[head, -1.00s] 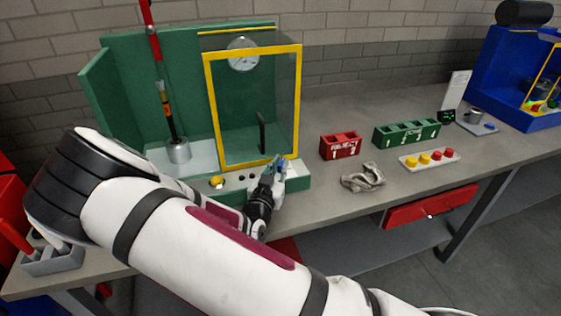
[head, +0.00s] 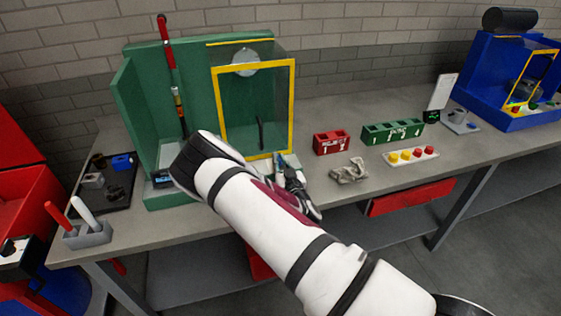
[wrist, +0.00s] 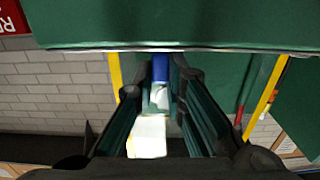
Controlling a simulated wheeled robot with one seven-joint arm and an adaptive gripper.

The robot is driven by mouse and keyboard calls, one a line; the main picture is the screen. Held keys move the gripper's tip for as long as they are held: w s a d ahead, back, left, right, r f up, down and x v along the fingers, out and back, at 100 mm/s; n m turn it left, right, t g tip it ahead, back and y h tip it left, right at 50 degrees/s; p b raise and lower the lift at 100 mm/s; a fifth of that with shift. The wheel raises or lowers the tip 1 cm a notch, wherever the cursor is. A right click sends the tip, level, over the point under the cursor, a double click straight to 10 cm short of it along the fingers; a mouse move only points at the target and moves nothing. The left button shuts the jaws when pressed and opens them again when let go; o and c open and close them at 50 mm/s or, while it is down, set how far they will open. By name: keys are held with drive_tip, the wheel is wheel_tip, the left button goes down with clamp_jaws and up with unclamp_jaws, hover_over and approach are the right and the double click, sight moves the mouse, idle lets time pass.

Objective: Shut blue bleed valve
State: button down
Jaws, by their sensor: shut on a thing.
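The blue bleed valve (head: 281,160) shows as a small blue piece at the front right of the green test stand (head: 140,95). In the wrist view the valve's blue handle (wrist: 160,68) is between my fingertips, with a pale grey part beside it. My gripper (head: 285,170) is at the stand's front right corner, shut on the blue handle. It also shows in the wrist view (wrist: 158,90). My arm hides much of the stand's front, and the handle's exact angle is hard to tell.
A yellow-framed clear guard (head: 253,68) stands just behind the valve. A crumpled rag (head: 349,171), a red bin (head: 331,142), a green bin (head: 392,132) and a button strip (head: 410,157) lie to the right. A tool holder (head: 87,236) is at the left.

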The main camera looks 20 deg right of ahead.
idle(0.4)
drive_tip(key=c, duration=1.6)
unclamp_jaws()
drive_tip(key=shift+c, duration=0.2)
drive_tip(key=s, duration=1.2)
drive_tip(key=shift+d, duration=0.15)
